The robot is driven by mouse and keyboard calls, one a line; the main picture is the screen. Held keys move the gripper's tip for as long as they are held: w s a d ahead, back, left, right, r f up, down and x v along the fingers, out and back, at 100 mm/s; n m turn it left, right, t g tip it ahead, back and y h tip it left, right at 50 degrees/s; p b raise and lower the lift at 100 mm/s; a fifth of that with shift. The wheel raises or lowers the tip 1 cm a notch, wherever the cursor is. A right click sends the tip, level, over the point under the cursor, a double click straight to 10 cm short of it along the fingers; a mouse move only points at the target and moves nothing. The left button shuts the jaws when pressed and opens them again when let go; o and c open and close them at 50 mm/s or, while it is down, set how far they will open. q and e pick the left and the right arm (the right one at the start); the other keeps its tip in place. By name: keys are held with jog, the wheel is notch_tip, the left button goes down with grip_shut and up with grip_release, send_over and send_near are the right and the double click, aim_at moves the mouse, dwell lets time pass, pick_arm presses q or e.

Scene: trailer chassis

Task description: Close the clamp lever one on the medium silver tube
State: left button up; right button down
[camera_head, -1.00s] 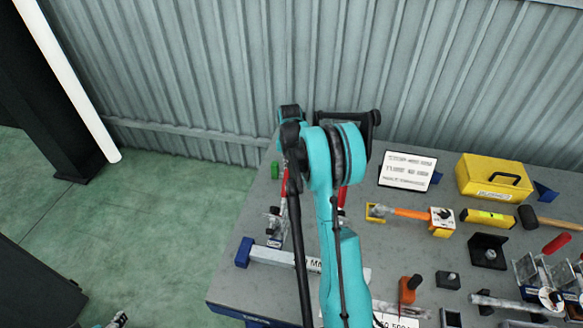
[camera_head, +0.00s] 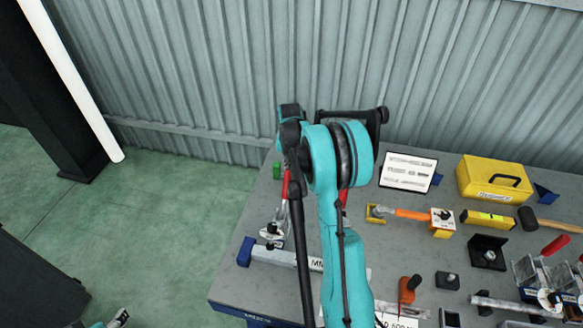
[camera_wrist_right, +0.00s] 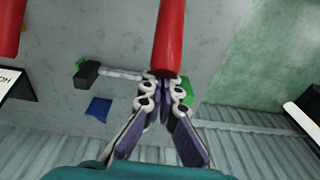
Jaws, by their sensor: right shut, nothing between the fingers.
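The silver tube (camera_head: 285,257) lies on the table's left part, its blue end piece at left; my right arm covers its middle. A red clamp lever (camera_head: 286,185) stands up beside that arm, above a metal clamp body (camera_head: 271,236). A second red lever (camera_head: 344,196) shows just right of the arm. In the right wrist view, a red lever (camera_wrist_right: 171,38) ends right at the tips of my right gripper (camera_wrist_right: 163,84). The gripper is shut and empty; I cannot tell whether it touches the lever. A piece of my left gripper (camera_head: 118,318) shows at the bottom edge.
Another red handle (camera_wrist_right: 10,25) is at the left of the wrist view. A green block (camera_head: 277,170) sits near the table's back left. A yellow toolbox (camera_head: 493,178), a white sign (camera_head: 408,172), a hammer and clamps fill the right. A corrugated wall (camera_head: 210,80) stands behind.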

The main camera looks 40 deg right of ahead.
aim_at(285, 183)
jog(key=shift+g+y, duration=0.3)
jog(key=shift+g, duration=0.1)
jog(key=s+a, duration=0.2)
jog(key=a, duration=0.1)
jog(key=s+a, duration=0.1)
jog(key=shift+s+a+r, duration=0.25)
jog(key=shift+s+r, duration=0.05)
pick_arm(q)
jog(key=shift+s+a+r, duration=0.15)
jog(key=shift+s+a, duration=0.2)
jog(key=shift+a, duration=0.1)
pick_arm(e)
jog(key=shift+s+a+r, duration=0.1)
jog(key=shift+a+r, duration=0.05)
jog(key=shift+a, duration=0.1)
jog(key=shift+w+d+f, duration=0.15)
jog(key=shift+w+f, duration=0.2)
jog(key=shift+s+a+r+p, duration=0.3)
jog(key=shift+s+a+r, duration=0.1)
jog(key=shift+s, duration=0.15)
jog(key=shift+s+a, duration=0.35)
jog(key=shift+a, duration=0.05)
jog(key=shift+s+a+r, duration=0.2)
pick_arm(q)
jog(key=r+p, duration=0.5)
jog(key=shift+w+d+r, duration=0.1)
jog(key=shift+w+d, duration=0.1)
jog(key=shift+w, duration=0.2)
pick_arm(e)
notch_tip(285, 183, up, 8)
